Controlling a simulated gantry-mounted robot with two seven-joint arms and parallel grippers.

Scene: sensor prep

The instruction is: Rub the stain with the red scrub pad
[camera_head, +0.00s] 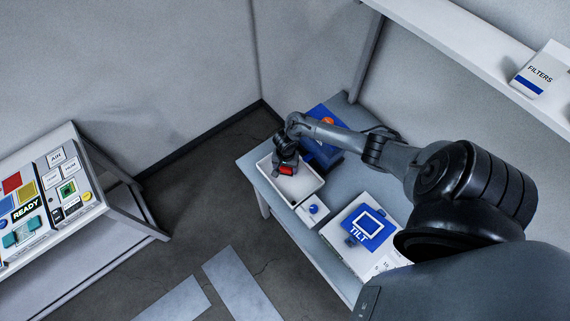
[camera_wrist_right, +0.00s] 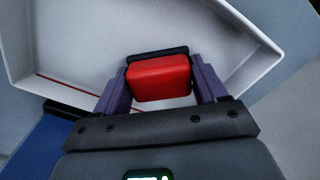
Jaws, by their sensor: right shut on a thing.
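The red scrub pad (camera_wrist_right: 160,80) is between the two fingers of my right gripper (camera_wrist_right: 160,88), which is shut on it. A dark strip shows along the pad's far edge. In the head view the red pad (camera_head: 287,170) shows below my right gripper (camera_head: 286,165), over the white tray (camera_head: 311,191). In the right wrist view the tray (camera_wrist_right: 45,60) spreads around and beyond the pad. I cannot tell whether the pad touches the tray floor. I cannot make out a stain; the pad and gripper hide part of the tray. My left gripper is not in view.
On the same table (camera_head: 256,168) are a blue case (camera_head: 325,113) behind the tray, a small white box with a blue knob (camera_head: 313,209), and a blue TILT panel (camera_head: 367,228). A separate button console (camera_head: 36,205) stands at left. A shelf (camera_head: 460,48) holds a FILTERS box (camera_head: 543,70).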

